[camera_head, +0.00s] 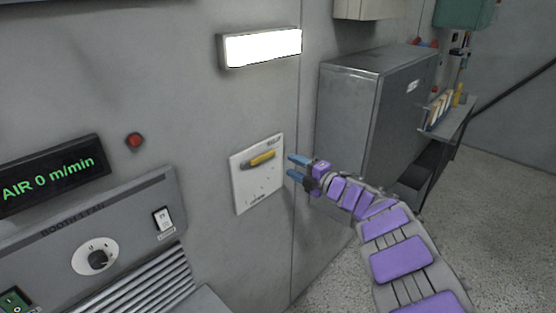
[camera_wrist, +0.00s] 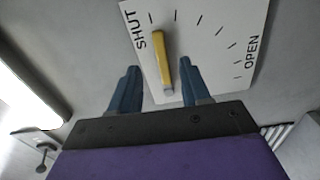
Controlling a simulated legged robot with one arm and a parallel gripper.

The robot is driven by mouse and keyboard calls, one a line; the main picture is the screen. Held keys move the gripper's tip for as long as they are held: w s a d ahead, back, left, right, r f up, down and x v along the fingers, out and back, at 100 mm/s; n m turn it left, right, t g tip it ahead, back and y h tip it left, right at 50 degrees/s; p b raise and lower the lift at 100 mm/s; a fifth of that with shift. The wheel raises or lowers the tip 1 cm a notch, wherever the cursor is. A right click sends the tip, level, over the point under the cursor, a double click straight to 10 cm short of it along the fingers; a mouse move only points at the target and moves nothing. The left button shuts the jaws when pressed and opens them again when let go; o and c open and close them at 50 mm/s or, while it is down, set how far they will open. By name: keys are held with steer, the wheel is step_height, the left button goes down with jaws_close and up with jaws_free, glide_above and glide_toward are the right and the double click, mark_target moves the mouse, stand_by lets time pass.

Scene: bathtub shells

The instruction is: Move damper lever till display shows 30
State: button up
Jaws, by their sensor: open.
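The damper lever (camera_head: 262,158) is a yellow bar on a white plate (camera_head: 256,190) fixed to the grey wall. In the wrist view the lever (camera_wrist: 161,58) lies near the SHUT end of the scale on the plate (camera_wrist: 215,50), with OPEN at the far right. My gripper (camera_head: 294,167) is open just right of the plate. In the wrist view its two blue fingers (camera_wrist: 158,82) stand either side of the lever's lower end; I cannot tell whether they touch it. The display (camera_head: 50,177) at the left reads "AIR 0 m/min".
A booth fan panel (camera_head: 130,225) with a knob (camera_head: 97,258) and a rocker switch (camera_head: 164,219) is below the display. A red button (camera_head: 135,140) and a lit lamp (camera_head: 260,47) are on the wall. A grey metal cabinet (camera_head: 345,110) stands behind my arm. Speckled floor is open at right.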

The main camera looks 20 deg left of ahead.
mark_target(271, 155)
steer(key=x, duration=0.5)
steer(key=shift+s+a+f, duration=0.1)
steer(key=shift+a+f, duration=0.05)
steer(key=shift+a, duration=0.25)
steer(key=shift+w+a, duration=0.55)
steer(key=shift+a, duration=0.2)
steer(key=shift+w+a, duration=0.15)
steer(key=shift+a, duration=0.3)
steer(key=shift+d, duration=0.1)
jaws_close()
